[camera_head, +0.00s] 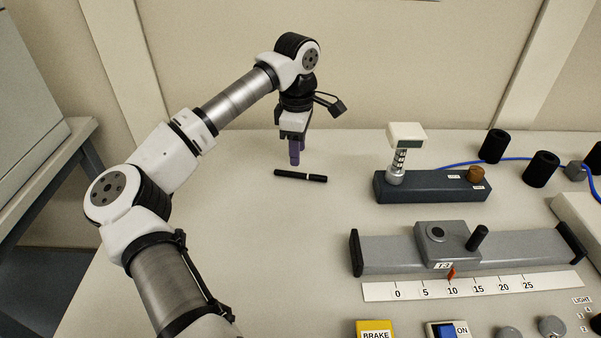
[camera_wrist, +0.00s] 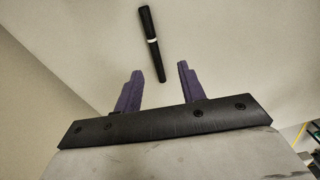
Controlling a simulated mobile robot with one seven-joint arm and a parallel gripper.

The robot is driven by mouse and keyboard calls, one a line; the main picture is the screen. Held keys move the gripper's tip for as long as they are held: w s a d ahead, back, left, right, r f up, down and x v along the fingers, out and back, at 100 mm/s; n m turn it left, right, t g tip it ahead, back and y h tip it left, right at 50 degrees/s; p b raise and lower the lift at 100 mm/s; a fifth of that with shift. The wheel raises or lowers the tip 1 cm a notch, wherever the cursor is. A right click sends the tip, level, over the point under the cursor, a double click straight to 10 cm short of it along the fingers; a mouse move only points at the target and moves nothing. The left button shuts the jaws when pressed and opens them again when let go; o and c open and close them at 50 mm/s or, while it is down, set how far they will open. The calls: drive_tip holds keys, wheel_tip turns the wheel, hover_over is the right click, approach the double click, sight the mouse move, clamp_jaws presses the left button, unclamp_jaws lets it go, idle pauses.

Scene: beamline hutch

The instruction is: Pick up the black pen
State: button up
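The black pen (camera_head: 300,175) lies flat on the pale table, with a white band near its middle. In the wrist view the pen (camera_wrist: 151,45) lies lengthwise beyond the fingertips, its lower end in line with the space between them. My gripper (camera_head: 296,160) points down just above and behind the pen in the head view. In the wrist view its two purple fingers (camera_wrist: 160,70) are apart with nothing between them.
Right of the pen stands a dark blue block (camera_head: 430,188) with a white-topped gauge (camera_head: 406,135). In front of it is a grey slide rail (camera_head: 385,255) with a scale strip (camera_head: 470,286). Black cylinders (camera_head: 541,169) stand at the right. The table around the pen is clear.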

sight(301, 173)
drive_tip(key=shift+w+d+f+p, duration=0.1)
drive_tip(key=shift+f+p, duration=0.1)
drive_tip(key=shift+f, duration=0.9)
drive_tip(key=shift+w+d+f+p, duration=0.15)
drive_tip(key=shift+f+p, duration=0.1)
drive_tip(key=shift+f, duration=0.9)
drive_tip(key=shift+w+d+f+p, duration=0.1)
drive_tip(key=shift+f+p, duration=0.1)
drive_tip(key=shift+f, duration=0.9)
clamp_jaws()
